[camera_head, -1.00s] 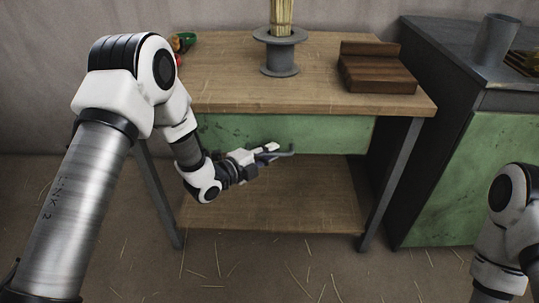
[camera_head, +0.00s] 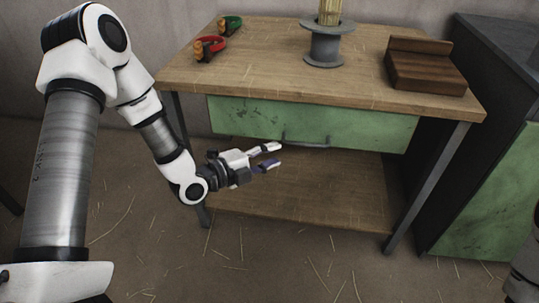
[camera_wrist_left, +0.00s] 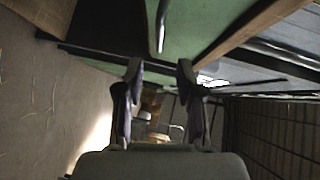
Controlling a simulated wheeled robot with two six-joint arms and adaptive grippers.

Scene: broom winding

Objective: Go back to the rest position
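My left gripper (camera_head: 268,157) is in front of the workbench's green drawer (camera_head: 315,122), at the drawer's lower left. Its two fingers are apart with nothing between them. In the left wrist view the fingers (camera_wrist_left: 160,75) are also spread and empty. The drawer handle (camera_head: 306,142) is to the right of the fingertips and apart from them; it shows at the top of the left wrist view (camera_wrist_left: 160,25). My right arm shows only as a piece at the lower right edge, and its gripper is out of the picture.
The wooden bench top (camera_head: 270,75) carries a grey spool (camera_head: 325,48) with straw standing in it, a brown wooden block (camera_head: 425,68), and red (camera_head: 208,48) and green (camera_head: 230,25) clamp-like items. A dark cabinet (camera_head: 490,90) stands at right. Straw litters the open floor.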

